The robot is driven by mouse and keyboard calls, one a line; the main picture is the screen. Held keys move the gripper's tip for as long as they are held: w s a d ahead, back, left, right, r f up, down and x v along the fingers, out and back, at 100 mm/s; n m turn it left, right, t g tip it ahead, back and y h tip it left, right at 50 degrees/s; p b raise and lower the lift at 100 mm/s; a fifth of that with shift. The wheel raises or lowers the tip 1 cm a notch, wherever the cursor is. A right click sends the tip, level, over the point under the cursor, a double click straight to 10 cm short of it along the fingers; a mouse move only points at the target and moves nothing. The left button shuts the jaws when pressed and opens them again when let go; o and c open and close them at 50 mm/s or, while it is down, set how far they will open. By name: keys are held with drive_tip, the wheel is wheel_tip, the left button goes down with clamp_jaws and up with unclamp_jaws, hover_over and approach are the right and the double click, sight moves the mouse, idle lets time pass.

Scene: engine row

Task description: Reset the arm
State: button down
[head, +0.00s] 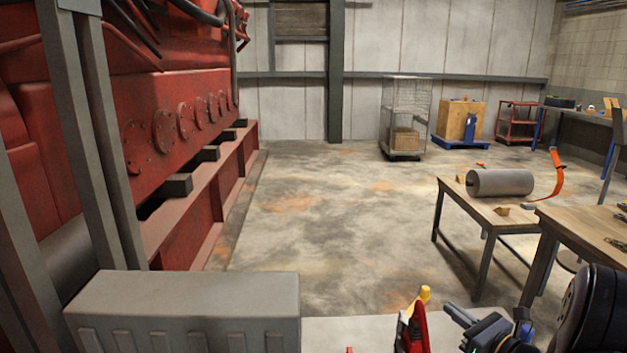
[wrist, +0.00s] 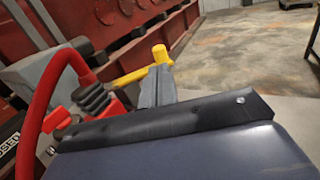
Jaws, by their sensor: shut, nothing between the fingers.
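My gripper (wrist: 157,76) shows in the wrist view as grey fingers, shut, beyond a dark housing. In the head view my gripper (head: 452,310) is low at the right of centre, pointing left, with my arm's dark joint at the lower right corner. In the wrist view a curved red handle (wrist: 38,110) and a yellow bar (wrist: 127,78) lie left of and behind the fingers. I cannot tell whether the fingers touch the yellow bar.
A large red engine (head: 185,120) stands along the left. A grey box (head: 185,300) is in front. A wooden table (head: 480,215) bears a grey cylinder (head: 500,182) at the right; another bench (head: 590,230) is nearer. A wire cage cart (head: 405,115) stands at the back. The middle floor is clear.

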drive_tip(key=s+d+m+t+h+b, duration=0.1)
drive_tip(key=s+d, duration=0.3)
drive_tip(key=s, duration=1)
drive_tip(key=shift+s+d+m+h+b, duration=0.15)
drive_tip(key=shift+s+m+h+b, duration=0.2)
drive_tip(key=shift+h, duration=0.45)
